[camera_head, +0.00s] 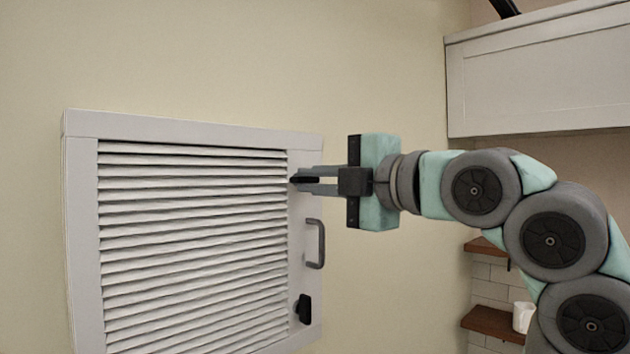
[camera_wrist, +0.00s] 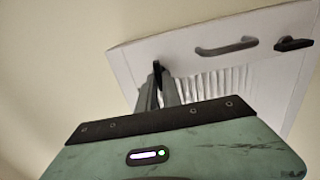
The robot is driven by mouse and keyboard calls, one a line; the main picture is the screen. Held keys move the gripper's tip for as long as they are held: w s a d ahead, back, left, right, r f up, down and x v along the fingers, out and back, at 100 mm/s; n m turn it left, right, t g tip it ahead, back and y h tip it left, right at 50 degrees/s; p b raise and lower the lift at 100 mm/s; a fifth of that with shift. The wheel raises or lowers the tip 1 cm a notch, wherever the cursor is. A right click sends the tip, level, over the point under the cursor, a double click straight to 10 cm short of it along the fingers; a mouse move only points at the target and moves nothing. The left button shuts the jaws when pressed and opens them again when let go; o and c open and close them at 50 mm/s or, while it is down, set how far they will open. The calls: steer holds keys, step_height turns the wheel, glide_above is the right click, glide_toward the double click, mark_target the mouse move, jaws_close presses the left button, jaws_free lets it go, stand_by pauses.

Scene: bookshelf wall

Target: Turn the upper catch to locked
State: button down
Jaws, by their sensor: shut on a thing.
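The upper catch (camera_head: 303,179) is a small black piece near the top right of a white louvered door (camera_head: 190,128), and in the head view its visible part looks roughly horizontal. My gripper (camera_head: 298,178) reaches in from the right and is shut on this catch, partly hiding it. In the wrist view my gripper's fingers (camera_wrist: 164,80) meet the dark end of the upper catch (camera_wrist: 157,67). Whether the catch stands at locked cannot be told.
A grey pull handle (camera_head: 320,243) sits below the upper catch, and a black lower catch (camera_head: 304,308) sits under that, roughly upright. A white wall cabinet (camera_head: 540,75) hangs at the upper right. Wooden shelves (camera_head: 492,322) with a white cup (camera_head: 522,316) are behind my arm.

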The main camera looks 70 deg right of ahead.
stand_by(0.4)
steer(key=c, duration=1.5)
jaws_free()
steer(key=b+v, duration=0.3)
steer(key=v, duration=0.7)
steer(key=shift+s+a+b, duration=0.15)
steer(key=shift+s+b, duration=0.2)
steer(key=shift+b, duration=0.05)
steer(key=shift+s, duration=0.1)
